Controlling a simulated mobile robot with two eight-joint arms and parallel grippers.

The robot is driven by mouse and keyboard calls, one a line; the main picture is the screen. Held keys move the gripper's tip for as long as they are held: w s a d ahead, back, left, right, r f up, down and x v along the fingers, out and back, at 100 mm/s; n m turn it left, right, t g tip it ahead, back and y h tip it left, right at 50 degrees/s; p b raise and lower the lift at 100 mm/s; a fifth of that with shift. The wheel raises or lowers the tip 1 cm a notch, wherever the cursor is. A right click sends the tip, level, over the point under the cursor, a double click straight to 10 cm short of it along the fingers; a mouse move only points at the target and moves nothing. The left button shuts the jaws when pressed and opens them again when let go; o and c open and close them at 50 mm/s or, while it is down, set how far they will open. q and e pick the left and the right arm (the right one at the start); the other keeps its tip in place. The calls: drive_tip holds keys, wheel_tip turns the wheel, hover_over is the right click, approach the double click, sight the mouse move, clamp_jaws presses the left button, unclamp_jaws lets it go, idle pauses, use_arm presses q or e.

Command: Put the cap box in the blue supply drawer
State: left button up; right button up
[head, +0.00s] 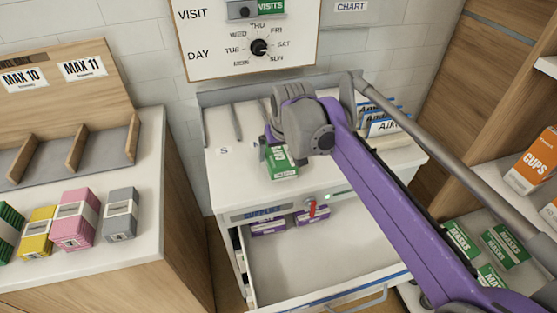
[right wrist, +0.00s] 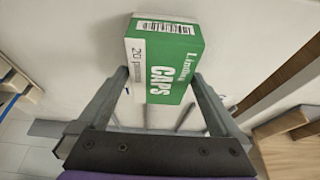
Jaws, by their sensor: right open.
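The cap box (head: 281,163), green and white, lies on the white top of the bedside cabinet in the head view. In the right wrist view the cap box (right wrist: 172,62) reads "CAPS" and sits at the fingertips. My right gripper (right wrist: 160,78) is open, one finger on each side of the box's near end. I cannot tell whether the fingers touch it. In the head view my purple arm and grey wrist hide most of this gripper. The blue supply drawer (head: 335,255), with a blue-edged front, stands pulled open below the cabinet top. My left gripper is not in view.
Two purple-and-white boxes (head: 268,227) lie at the back of the drawer, whose front part is bare. A red piece (head: 312,208) shows above them. A side counter (head: 125,250) at left holds several small boxes. Shelves at right hold an orange cups box (head: 533,162) and green mask boxes.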

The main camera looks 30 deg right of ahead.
drive_tip(key=shift+w+f, duration=0.2)
drive_tip(key=shift+f, duration=0.3)
drive_tip(key=shift+f, duration=0.25)
idle(0.3)
drive_tip(key=c, duration=1.3)
